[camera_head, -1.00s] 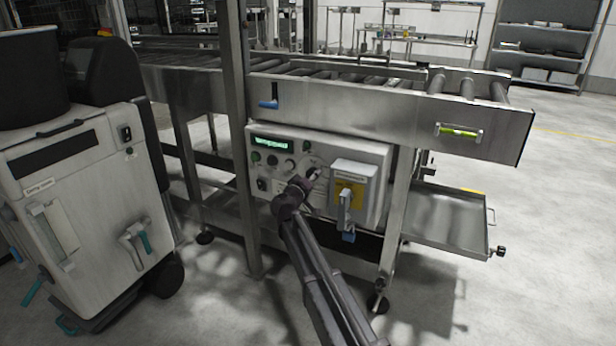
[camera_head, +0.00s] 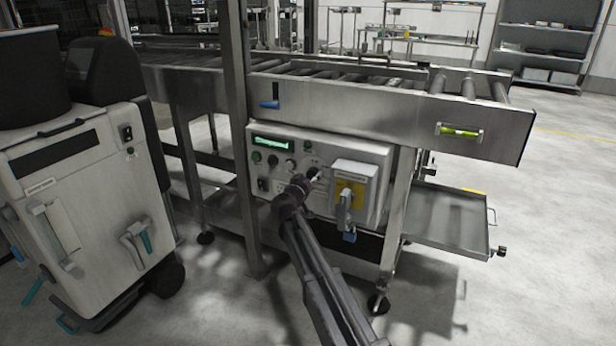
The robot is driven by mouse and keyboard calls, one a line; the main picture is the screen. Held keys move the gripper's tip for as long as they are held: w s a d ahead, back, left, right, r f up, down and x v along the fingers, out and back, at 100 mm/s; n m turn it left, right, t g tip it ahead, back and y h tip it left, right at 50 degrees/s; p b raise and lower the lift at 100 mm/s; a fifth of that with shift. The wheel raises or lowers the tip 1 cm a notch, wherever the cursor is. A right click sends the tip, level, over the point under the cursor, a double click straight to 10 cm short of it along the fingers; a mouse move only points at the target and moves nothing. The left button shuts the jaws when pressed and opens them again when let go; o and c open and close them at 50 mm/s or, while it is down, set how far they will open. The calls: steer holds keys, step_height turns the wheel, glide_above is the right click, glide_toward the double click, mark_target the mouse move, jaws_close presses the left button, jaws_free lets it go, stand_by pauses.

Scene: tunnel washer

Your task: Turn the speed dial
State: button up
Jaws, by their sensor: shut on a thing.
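The control panel (camera_head: 270,195) is a pale box mounted under the roller conveyor, with a green-lit display (camera_head: 273,143) and several small knobs and buttons. My gripper (camera_head: 311,174) is at the panel's face, left of the grey switch box, with its tips at a small dark dial (camera_head: 314,171). The gripper is shut on this dial, which is mostly hidden by the gripper and wrist. I cannot read its marks or pointer. The display text is too small to read.
A grey switch box (camera_head: 368,175) with a yellow plate and lever handle (camera_head: 346,208) sticks out right of my gripper. A steel post (camera_head: 238,100) stands left of the panel. A white wheeled machine (camera_head: 90,190) is at left. The floor at front right is clear.

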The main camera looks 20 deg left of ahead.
steer(key=o, duration=1.1)
steer(key=shift+d, duration=0.1)
steer(key=shift+o, duration=0.2)
steer(key=shift+s, duration=0.15)
steer(key=s+a, duration=0.1)
steer(key=s, duration=1)
steer(key=shift+s, duration=0.4)
steer(key=shift+s, duration=0.1)
